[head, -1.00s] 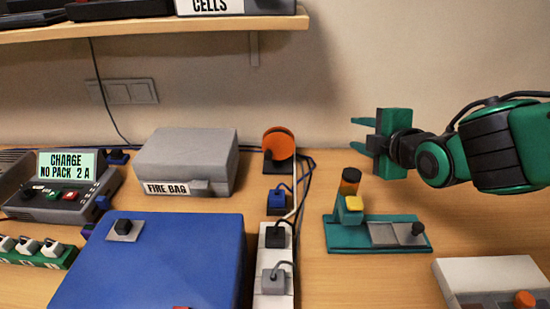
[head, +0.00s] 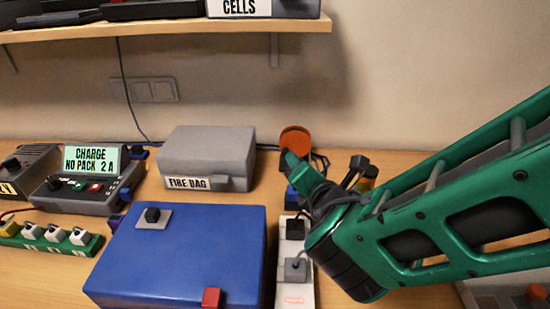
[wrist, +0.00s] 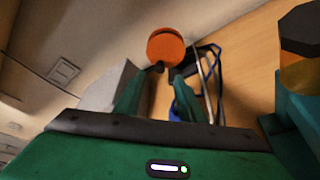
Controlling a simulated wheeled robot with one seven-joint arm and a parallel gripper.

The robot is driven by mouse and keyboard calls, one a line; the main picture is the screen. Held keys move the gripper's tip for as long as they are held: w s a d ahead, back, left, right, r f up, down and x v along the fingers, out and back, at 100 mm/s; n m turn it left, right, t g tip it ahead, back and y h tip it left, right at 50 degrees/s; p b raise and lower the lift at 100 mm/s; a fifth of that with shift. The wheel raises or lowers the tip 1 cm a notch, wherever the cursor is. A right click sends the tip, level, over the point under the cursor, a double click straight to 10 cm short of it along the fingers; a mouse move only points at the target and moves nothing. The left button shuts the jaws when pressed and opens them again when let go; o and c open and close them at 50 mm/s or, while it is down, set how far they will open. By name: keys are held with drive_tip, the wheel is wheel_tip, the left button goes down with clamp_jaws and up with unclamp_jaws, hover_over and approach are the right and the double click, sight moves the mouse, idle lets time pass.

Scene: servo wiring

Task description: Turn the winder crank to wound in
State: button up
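The winder shows as an orange disc (head: 296,138) at the back of the bench, right of the grey fire bag box. The orange disc also shows in the wrist view (wrist: 166,47), just beyond my fingertips, with small dark parts at its lower edge. I cannot make out the crank or its position clearly. My gripper (head: 298,172) is in front of the winder and hides its lower part. In the wrist view my gripper (wrist: 157,84) has its two green fingers apart, with nothing seen between them. I cannot tell whether a finger touches the winder.
A grey fire bag box (head: 208,155) stands left of the winder. A blue case (head: 185,255) lies in front. A power strip (head: 292,263) and dark cables (wrist: 212,65) are close by. A post with a dark cap (wrist: 300,35) stands at the right.

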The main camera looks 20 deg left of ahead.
sight(295, 145)
drive_tip(key=shift+s+a+f+n, duration=0.2)
drive_tip(key=shift+f+n, duration=0.15)
drive_tip(key=shift+n, duration=0.15)
drive_tip(key=x, duration=1)
drive_tip(key=shift+w+a+f, duration=0.1)
drive_tip(key=shift+w+a, duration=0.05)
drive_tip(key=shift+w, duration=0.1)
clamp_jaws()
